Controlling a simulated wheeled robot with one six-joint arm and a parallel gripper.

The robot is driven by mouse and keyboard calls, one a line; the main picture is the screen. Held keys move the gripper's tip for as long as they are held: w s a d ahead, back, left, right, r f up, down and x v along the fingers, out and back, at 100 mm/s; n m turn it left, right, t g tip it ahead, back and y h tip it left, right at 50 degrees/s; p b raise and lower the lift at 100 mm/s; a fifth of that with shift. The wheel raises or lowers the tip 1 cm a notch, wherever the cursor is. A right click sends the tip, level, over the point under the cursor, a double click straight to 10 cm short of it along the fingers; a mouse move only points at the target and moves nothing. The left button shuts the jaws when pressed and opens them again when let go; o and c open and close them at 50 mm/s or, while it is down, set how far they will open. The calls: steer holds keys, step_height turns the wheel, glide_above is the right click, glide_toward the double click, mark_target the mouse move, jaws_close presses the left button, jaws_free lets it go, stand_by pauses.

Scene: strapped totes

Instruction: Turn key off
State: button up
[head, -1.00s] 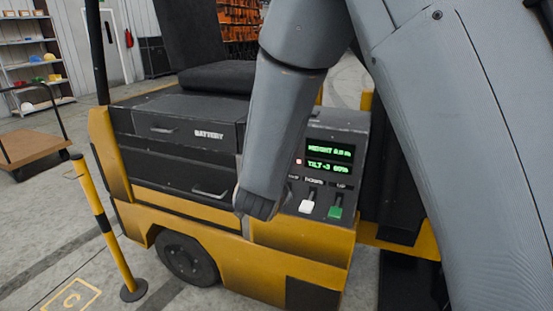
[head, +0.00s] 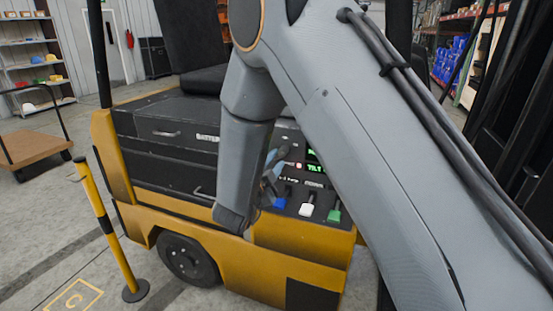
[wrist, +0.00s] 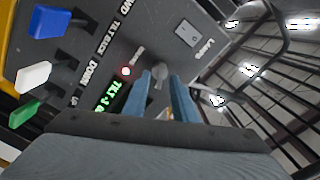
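A small grey key or key knob (wrist: 159,74) stands on the dark control panel (wrist: 105,50) in the wrist view, beside a lit red lamp (wrist: 126,71). My gripper (wrist: 161,75) is open, with its two blue fingers apart and the key between their tips. I cannot tell whether either finger touches it. In the head view my gripper (head: 273,164) is in front of the panel of the yellow and black truck (head: 265,262), and the key is hidden there by my arm.
Blue (wrist: 52,22), white (wrist: 33,77) and green (wrist: 24,113) levers stick out of the panel. A lamp switch (wrist: 187,33) is near the key. A yellow post (head: 105,225) stands at the left. A flatbed cart (head: 35,145) is farther back.

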steer(key=shift+w+d, duration=0.1)
steer(key=shift+w, duration=0.15)
steer(key=shift+d, duration=0.1)
jaws_close()
steer(key=n+p, duration=0.2)
steer(key=n, duration=0.9)
steer(key=shift+f+n, duration=0.1)
steer(key=shift+n, duration=0.3)
stand_by(0.4)
jaws_free()
